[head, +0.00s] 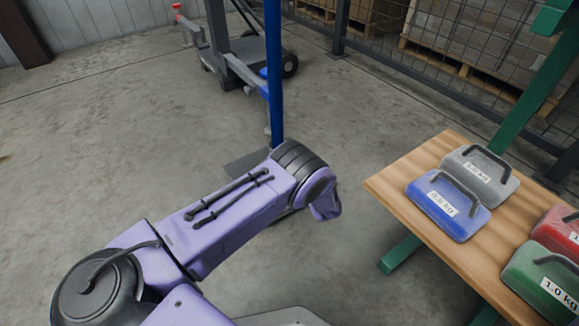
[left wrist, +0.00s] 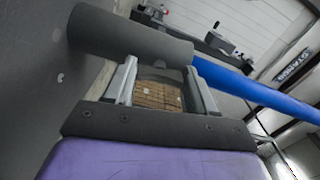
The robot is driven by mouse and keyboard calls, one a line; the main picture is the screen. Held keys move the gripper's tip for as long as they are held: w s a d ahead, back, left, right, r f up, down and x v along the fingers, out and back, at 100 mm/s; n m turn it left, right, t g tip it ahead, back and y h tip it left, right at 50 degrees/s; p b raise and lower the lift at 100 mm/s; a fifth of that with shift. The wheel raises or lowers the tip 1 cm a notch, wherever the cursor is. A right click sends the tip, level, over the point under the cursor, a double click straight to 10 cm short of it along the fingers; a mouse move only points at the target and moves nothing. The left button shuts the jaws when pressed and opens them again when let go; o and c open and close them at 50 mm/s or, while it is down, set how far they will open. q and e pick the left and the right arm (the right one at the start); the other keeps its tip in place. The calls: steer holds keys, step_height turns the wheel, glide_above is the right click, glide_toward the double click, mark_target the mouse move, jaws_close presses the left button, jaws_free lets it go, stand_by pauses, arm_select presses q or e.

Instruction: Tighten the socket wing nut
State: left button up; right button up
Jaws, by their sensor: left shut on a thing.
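A blue pole (head: 274,75) stands upright on the floor in the head view, its lower end behind my left arm. In the left wrist view, the pole (left wrist: 255,84) runs into a thick grey cylindrical socket (left wrist: 130,36). My left gripper (left wrist: 162,72) is at the side of this socket, its two fingers apart with a small dark grey piece between their tips. This piece seems to be the wing nut, but its shape is mostly hidden. The gripper is shut on it. In the head view the fingers are hidden beyond my wrist. My right gripper is not in view.
A wooden table (head: 400,190) on green legs stands at the right, holding grey (head: 480,168), blue (head: 448,205), red (head: 560,232) and green (head: 545,280) weights. A wheeled grey cart (head: 235,65) stands behind the pole. Mesh fencing runs along the back right. Open concrete floor lies left.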

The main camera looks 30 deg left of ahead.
arm_select(q)
steer(key=shift+s+a+f+m, duration=0.1)
steer(key=shift+s+m, duration=0.1)
steer(key=shift+m, duration=0.2)
steer(key=o, duration=1)
steer(key=shift+o, duration=0.2)
steer(key=shift+w, duration=0.1)
